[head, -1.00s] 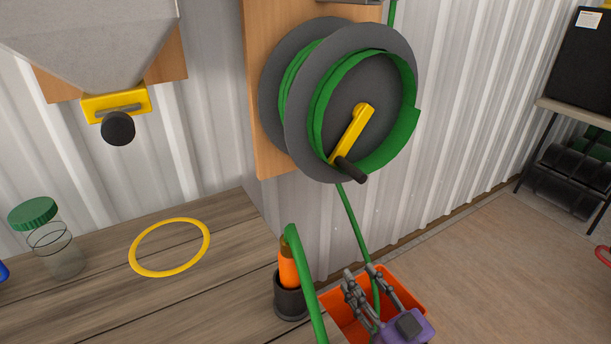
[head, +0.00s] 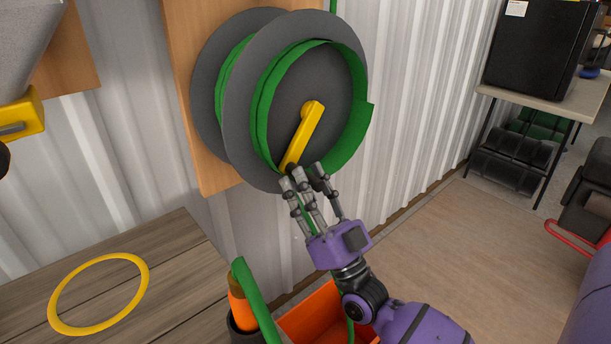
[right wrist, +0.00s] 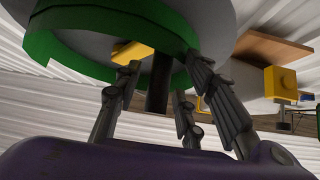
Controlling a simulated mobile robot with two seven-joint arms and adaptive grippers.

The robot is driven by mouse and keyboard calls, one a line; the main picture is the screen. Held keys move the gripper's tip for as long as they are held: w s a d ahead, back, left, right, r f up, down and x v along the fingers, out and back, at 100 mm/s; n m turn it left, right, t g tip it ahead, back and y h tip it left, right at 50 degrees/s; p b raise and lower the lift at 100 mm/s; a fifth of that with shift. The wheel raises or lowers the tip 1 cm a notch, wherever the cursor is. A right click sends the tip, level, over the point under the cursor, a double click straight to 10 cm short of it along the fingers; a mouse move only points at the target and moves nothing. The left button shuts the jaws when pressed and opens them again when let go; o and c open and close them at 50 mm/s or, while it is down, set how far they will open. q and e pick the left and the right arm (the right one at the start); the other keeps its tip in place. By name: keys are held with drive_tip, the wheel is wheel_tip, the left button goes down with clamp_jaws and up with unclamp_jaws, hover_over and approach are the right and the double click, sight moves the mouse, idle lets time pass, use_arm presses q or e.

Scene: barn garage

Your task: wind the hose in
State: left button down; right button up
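The hose reel (head: 232,100) is a grey double disc on a wooden board on the wall, with green hose (head: 345,135) wound on it. Its yellow crank (head: 303,135) points down and slightly left. My right gripper (head: 305,175) is at the crank's lower end, fingers up. In the right wrist view, the dark crank handle (right wrist: 159,84) stands between my spread fingers (right wrist: 160,100), with gaps on both sides. A length of green hose with an orange nozzle (head: 240,305) sits in a dark cup. My left gripper is out of view.
An orange bin (head: 312,318) stands below the reel, partly behind my right arm. A yellow ring (head: 98,262) lies on the wooden bench (head: 180,250). A table (head: 545,97) with a black box stands at the right. The floor between is clear.

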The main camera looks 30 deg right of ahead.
drive_tip(key=shift+w+r, duration=0.4)
drive_tip(key=shift+w, duration=0.05)
clamp_jaws()
